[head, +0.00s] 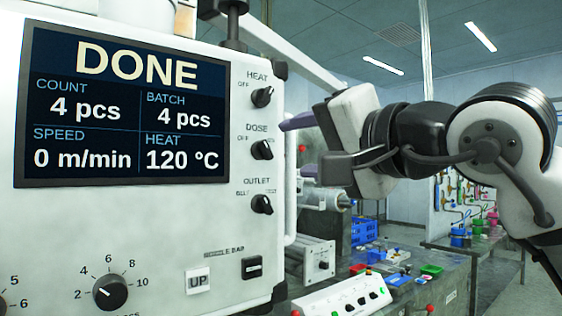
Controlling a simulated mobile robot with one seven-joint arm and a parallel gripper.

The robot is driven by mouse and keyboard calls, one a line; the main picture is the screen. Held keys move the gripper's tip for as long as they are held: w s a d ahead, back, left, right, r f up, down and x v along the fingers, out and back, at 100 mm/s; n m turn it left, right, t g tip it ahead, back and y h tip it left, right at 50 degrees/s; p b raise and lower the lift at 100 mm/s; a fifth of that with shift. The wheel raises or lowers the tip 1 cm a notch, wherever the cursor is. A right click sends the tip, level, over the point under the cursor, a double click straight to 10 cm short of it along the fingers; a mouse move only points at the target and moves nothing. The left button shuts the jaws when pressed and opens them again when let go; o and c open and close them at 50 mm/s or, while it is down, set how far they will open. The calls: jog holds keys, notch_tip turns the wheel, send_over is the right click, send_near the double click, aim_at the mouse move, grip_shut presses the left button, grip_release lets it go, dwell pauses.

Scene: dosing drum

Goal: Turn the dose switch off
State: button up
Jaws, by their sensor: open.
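The dose switch (262,150) is a black rotary knob on the right side of the white control panel, under the label DOSE. OFF is printed at its upper left. Its pointer looks turned toward the upper right, away from OFF, but it is small. My gripper (297,146) is just right of the switch, at about its height. Its two dark fingers are spread apart, one above the other, with nothing between them. The fingers point left toward the panel and appear apart from the knob.
The heat knob (262,97) sits above the dose switch and the outlet knob (262,204) below it. The panel's screen (120,110) reads DONE. A white button box (345,298) and coloured trays lie on the bench below my arm.

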jog(key=b+v, duration=0.1)
jog(key=v, duration=0.4)
jog(key=shift+s+d, duration=0.15)
jog(key=shift+s, duration=0.05)
